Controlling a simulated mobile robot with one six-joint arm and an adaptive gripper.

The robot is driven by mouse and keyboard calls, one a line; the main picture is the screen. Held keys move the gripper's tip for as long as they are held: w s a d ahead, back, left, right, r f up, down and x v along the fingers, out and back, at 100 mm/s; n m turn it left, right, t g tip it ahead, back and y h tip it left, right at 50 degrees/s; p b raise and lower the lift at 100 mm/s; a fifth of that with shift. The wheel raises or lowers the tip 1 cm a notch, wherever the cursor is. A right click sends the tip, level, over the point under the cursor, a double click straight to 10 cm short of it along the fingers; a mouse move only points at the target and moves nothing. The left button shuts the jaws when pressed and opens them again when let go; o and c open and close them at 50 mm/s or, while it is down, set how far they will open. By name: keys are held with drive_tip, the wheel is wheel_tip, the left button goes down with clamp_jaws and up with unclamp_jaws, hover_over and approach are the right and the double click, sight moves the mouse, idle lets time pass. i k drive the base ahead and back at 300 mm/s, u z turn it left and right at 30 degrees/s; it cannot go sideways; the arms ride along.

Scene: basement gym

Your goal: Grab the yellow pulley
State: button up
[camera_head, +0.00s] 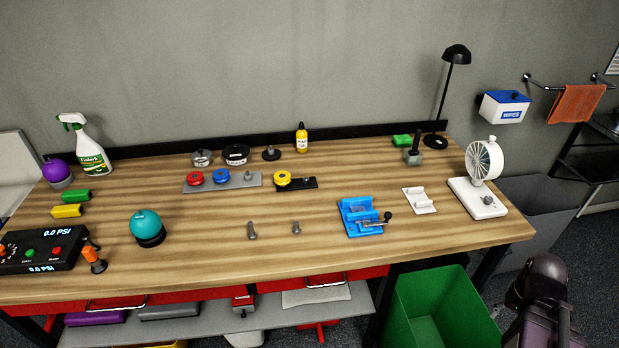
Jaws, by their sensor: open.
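The yellow pulley (282,178) is a small round disc with a dark centre. It sits at the left end of a black base plate (310,184) near the middle of the wooden workbench. A short dark post or bolt lies toward the right end of that plate. Only a dark part of my arm shows at the bottom right, beyond the bench's front right corner. My gripper's fingers cannot be made out, and nothing of mine is near the pulley.
Left of it, a grey plate (238,181) bears red (195,178) and blue (221,176) pulleys. A green bin (436,310) stands below.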

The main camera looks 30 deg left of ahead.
sight(280, 181)
drive_tip(key=z, duration=0.9)
drive_tip(key=k, duration=0.9)
drive_tip(key=u, duration=1.6)
drive_tip(key=i, duration=0.4)
drive_tip(key=z, duration=0.3)
